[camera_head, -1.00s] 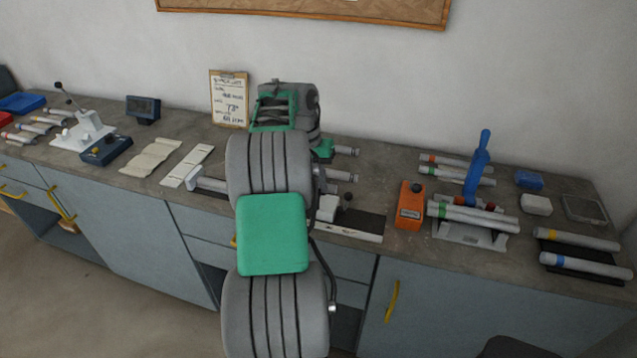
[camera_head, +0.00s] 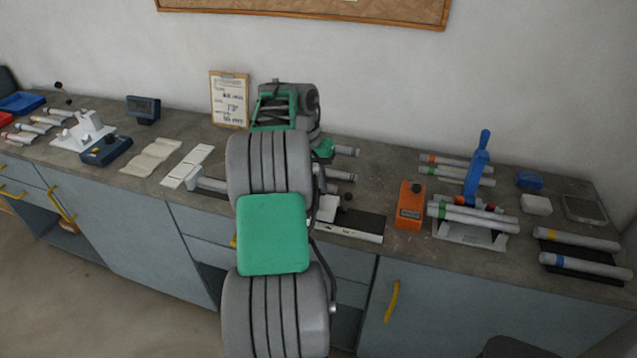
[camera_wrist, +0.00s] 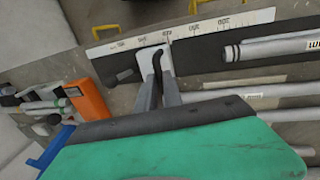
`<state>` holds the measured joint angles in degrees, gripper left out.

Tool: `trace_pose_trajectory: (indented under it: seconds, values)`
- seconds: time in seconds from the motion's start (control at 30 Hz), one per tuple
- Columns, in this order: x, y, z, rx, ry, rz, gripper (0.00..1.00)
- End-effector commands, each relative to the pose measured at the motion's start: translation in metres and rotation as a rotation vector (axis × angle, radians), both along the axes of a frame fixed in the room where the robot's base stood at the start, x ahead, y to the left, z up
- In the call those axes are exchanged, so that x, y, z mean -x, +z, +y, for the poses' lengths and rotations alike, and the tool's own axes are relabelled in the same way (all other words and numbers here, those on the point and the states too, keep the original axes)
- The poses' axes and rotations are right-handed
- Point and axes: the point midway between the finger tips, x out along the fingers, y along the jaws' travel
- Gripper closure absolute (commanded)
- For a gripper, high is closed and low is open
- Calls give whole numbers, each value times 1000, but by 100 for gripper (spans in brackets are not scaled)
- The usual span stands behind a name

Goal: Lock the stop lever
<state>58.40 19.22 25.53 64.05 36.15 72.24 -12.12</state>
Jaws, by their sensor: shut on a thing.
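The stop (camera_wrist: 148,52) is a pale block on the scaled rail in the wrist view; it also shows in the head view (camera_head: 327,208), beside my forearm. Its dark stop lever (camera_wrist: 158,62) rises between the grey fingers of my gripper (camera_wrist: 158,88). My gripper is shut on this lever. The fingers cover the lever's lower part, so I cannot tell its exact angle or whether it is locked. In the head view my arm hides the gripper. The white scale (camera_wrist: 215,24) runs along the edge of the dark rail (camera_wrist: 210,58).
An orange device (camera_head: 410,205) stands right of the rail, then a stand with a blue lever (camera_head: 477,165) and tubes. Tubes (camera_wrist: 275,48) lie near the gripper in the wrist view. A clipboard (camera_head: 229,98) leans on the wall. Bare bench lies behind the orange device.

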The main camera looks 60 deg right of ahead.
Motion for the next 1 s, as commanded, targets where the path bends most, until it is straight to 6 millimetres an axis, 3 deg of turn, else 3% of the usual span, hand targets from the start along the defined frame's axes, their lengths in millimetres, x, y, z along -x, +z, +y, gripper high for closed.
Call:
trace_pose_trajectory:
  seconds: [0.27, 0.3, 0.53, 0.83, 1.0]
  values:
    - [1, 0, 0, 1, 0, 1, 100]
    - [1, 0, 0, 1, 0, 1, 86]
    - [1, 0, 0, 0, 0, 1, 67]
    - [0, 6, 0, 1, 1, 1, 67]
    - [-7, 40, 0, 2, 0, 0, 67]
